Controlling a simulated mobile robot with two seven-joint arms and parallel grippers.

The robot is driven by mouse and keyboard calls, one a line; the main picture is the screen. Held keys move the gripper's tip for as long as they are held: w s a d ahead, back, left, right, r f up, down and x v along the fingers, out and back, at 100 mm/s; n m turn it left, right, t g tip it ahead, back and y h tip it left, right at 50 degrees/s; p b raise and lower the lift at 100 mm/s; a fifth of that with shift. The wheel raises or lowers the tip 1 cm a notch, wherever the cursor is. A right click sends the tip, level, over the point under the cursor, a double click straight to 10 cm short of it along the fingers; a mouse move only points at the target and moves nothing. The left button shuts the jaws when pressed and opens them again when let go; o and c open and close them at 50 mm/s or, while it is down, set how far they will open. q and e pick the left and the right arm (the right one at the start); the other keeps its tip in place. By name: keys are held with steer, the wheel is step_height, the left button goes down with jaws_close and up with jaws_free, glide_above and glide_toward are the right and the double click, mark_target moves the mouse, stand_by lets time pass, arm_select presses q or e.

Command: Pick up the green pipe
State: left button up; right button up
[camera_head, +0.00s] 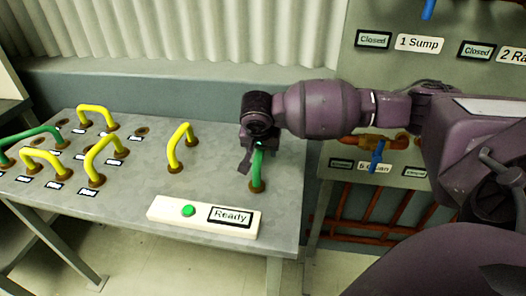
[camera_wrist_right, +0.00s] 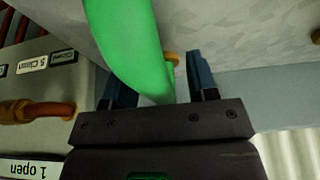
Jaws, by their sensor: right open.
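A green pipe (camera_head: 257,172) stands at the right end of the grey table, its base in a brown socket. My right gripper (camera_head: 249,158) is at the top of this pipe and hides part of it. In the right wrist view the green pipe (camera_wrist_right: 130,40) is large and passes between the two spread fingers of my right gripper (camera_wrist_right: 162,82). The gripper is open around the pipe; I cannot tell whether a finger touches it. A second green pipe (camera_head: 32,134) arches at the table's far left. My left gripper is not in view.
Several yellow pipes, such as one (camera_head: 175,150) left of my gripper, stand on the table (camera_head: 205,205). A white panel (camera_head: 170,208) with a green button and a "Ready" display lies at the front edge. A valve panel (camera_head: 450,75) stands to the right, partly behind my arm.

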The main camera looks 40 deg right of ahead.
steer(key=shift+f, duration=0.15)
stand_by(0.5)
jaws_close()
